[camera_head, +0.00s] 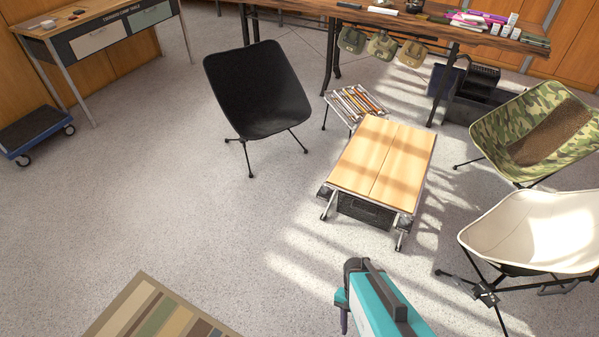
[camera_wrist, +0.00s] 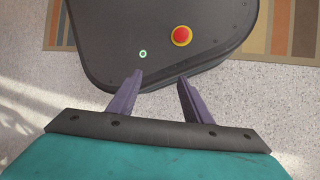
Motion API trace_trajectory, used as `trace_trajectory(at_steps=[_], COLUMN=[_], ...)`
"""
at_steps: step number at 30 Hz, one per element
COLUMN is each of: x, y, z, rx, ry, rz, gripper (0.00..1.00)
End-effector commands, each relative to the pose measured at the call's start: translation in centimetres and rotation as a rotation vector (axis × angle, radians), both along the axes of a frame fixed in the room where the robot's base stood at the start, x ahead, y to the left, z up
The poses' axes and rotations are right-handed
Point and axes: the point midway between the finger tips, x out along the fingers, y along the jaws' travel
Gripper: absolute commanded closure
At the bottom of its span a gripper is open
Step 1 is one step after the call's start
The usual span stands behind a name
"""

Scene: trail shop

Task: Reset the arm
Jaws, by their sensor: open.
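My gripper (camera_wrist: 160,84) shows in the wrist view with its two purple fingers apart and nothing between them. It points down toward my own dark base, which has a red button and a small green-ringed light. The fingertips overlap the base's edge in the picture; I cannot tell how far above it they are. In the head view my teal arm (camera_head: 385,305) is at the bottom, right of centre. A purple finger shows just left of it, and the rest of the gripper is hidden there.
A low wooden table (camera_head: 382,160) stands ahead of the arm. A black chair (camera_head: 258,90), a camouflage chair (camera_head: 500,137) and a cream chair (camera_head: 535,235) stand around it. A striped rug (camera_head: 155,312) lies at the lower left. The grey floor at left is mostly clear.

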Motion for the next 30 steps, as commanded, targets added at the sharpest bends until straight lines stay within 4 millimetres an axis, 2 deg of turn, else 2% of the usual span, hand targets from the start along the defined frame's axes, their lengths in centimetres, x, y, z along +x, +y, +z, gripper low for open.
trace_trajectory(at_steps=[6, 15, 30], x=[-0.6, -0.1, -0.1], y=[0.9, 1.2, 1.2], z=[0.8, 0.6, 0.6], rx=[0.152, 0.296, 0.319], ry=[-0.015, -0.03, -0.028], rz=[0.203, 0.446, 0.49], gripper=[0.55, 0.55, 0.55])
